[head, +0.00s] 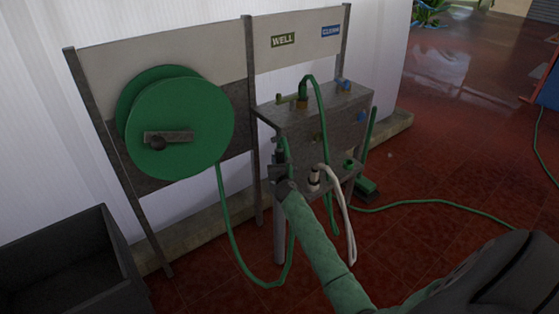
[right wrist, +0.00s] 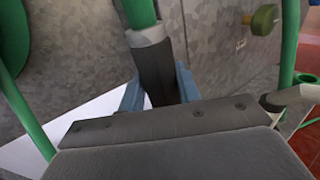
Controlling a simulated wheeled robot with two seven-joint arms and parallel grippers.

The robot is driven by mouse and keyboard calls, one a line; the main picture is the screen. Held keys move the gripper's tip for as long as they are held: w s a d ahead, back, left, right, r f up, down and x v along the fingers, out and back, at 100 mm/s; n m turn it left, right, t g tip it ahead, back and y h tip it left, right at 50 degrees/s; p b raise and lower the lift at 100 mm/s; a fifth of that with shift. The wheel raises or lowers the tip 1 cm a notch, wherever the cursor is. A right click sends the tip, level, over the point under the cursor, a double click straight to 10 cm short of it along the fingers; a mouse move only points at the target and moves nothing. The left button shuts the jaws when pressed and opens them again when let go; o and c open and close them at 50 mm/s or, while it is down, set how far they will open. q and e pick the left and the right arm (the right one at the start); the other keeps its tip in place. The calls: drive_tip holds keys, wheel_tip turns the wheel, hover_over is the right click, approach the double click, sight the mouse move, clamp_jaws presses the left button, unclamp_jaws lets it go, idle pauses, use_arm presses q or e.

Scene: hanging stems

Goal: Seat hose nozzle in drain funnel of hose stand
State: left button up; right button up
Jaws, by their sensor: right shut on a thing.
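My right gripper (head: 281,166) is shut on the dark hose nozzle (head: 279,155) at the front left of the grey hose stand (head: 335,125). In the right wrist view, the nozzle (right wrist: 157,72) is between the blue fingertips (right wrist: 158,88), with a light collar and the green hose (right wrist: 138,12) above it. The nozzle's tip is hidden behind the gripper body. A small green round-rimmed fitting (head: 350,163) is at the stand's lower right; I cannot tell whether it is the drain funnel. My left gripper is not in view.
A white hose (head: 343,205) hangs from a fitting (head: 314,178) just right of my right gripper. A green reel (head: 180,125) is on the left, with its hose looping low. A dark bin (head: 65,260) is at lower left. The red floor (head: 450,160) is mostly open at right.

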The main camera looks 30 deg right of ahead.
drive_tip(key=shift+f, duration=0.15)
idle(0.3)
drive_tip(key=shift+f+b, duration=0.35)
drive_tip(key=shift+f, duration=0.05)
drive_tip(key=shift+f, duration=0.2)
drive_tip(key=shift+f+b, duration=1.9)
drive_tip(key=shift+f, duration=0.35)
drive_tip(key=shift+f, duration=0.15)
drive_tip(key=o, duration=1.1)
drive_tip(key=shift+f, duration=0.1)
